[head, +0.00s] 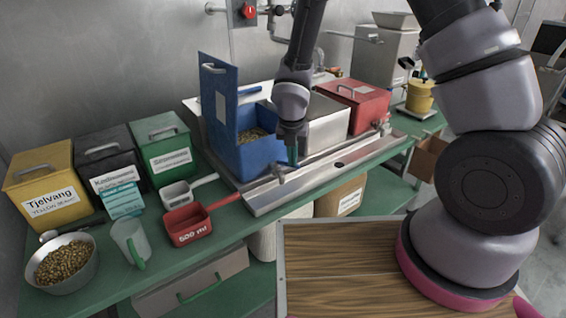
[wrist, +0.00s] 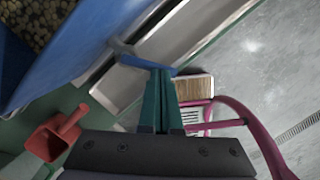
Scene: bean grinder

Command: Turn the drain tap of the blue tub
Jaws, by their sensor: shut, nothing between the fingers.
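The blue tub (head: 262,160) stands on the metal tray with its lid (head: 216,100) open upright and beans inside. Its grey drain tap (head: 279,174) sticks out low at the front. My gripper (head: 292,160) points down just beside the tap, at the tub's front right. In the wrist view the tub wall (wrist: 85,45) fills the upper left, and the tap (wrist: 122,48) has a blue lever (wrist: 143,62) reaching toward my teal fingertips (wrist: 162,72). The fingers are shut with nothing between them. They are very close to the lever's end; I cannot tell whether they touch it.
A steel tub (head: 322,122) and a red tub (head: 362,105) stand to the right on the tray (head: 330,167). A red scoop (head: 187,225) and a grey scoop (head: 178,194) lie to the left on the green table. Yellow (head: 45,180), black and green bins stand further left.

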